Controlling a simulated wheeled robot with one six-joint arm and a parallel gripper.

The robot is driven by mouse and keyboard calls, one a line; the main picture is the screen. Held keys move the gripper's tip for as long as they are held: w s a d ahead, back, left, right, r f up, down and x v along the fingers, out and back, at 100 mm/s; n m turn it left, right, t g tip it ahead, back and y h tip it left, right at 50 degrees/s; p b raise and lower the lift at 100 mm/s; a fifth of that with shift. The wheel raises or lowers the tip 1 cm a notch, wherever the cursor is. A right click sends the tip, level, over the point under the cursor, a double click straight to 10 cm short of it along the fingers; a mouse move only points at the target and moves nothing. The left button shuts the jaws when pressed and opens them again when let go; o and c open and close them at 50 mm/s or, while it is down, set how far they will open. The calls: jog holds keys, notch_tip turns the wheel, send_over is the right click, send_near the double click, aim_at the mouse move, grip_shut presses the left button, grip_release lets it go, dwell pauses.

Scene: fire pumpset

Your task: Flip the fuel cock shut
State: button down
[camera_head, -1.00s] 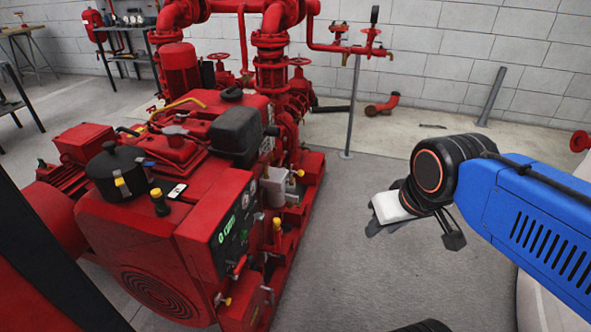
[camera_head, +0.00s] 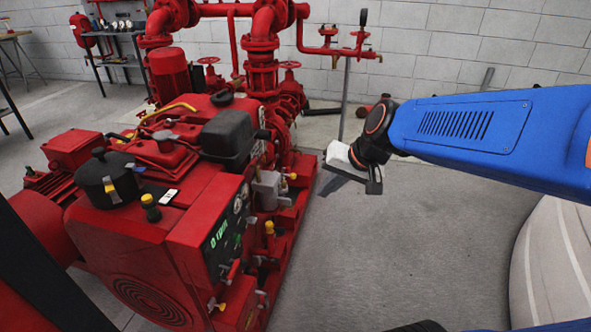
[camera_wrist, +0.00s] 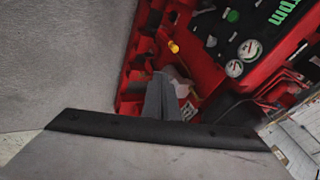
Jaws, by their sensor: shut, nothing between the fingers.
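The red pump engine (camera_head: 140,225) stands at the left, with several small yellow-tipped fittings on its right side. One yellow fitting (camera_head: 269,228) sits beside the control panel, and another (camera_head: 290,176) is by a grey block. I cannot tell which one is the fuel cock. My gripper (camera_head: 325,188) is in the air just right of the engine, shut and empty, pointing down and left. In the wrist view my shut fingers (camera_wrist: 160,80) reach toward the engine side, below a yellow-tipped fitting (camera_wrist: 173,47), apart from it as far as I can see.
The control panel (camera_head: 226,236) reads 0 rpm. Red pipework (camera_head: 262,60) rises behind the engine, and a thin grey post (camera_head: 344,100) stands behind my gripper. A pale rounded object (camera_head: 555,260) is at the right edge.

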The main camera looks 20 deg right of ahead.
jog(key=w+d+f+m, duration=0.1)
jog(key=w+f+m, duration=0.1)
jog(key=w, duration=0.5)
jog(key=w+d+f+m+t, duration=0.1)
jog(key=w+d+f+m, duration=0.1)
jog(key=w, duration=0.6)
jog(key=w+d+f+m+t, duration=0.1)
jog(key=w+d+f+m, duration=0.1)
jog(key=w+f+m, duration=0.2)
jog(key=w+m, duration=0.1)
jog(key=w, duration=0.2)
jog(key=shift+w+d+f, duration=0.2)
jog(key=shift+d, duration=0.05)
jog(key=w+a+r+x, duration=0.1)
jog(key=x, duration=1.2)
jog(key=shift+w+r, duration=0.35)
jog(key=shift+w, duration=0.05)
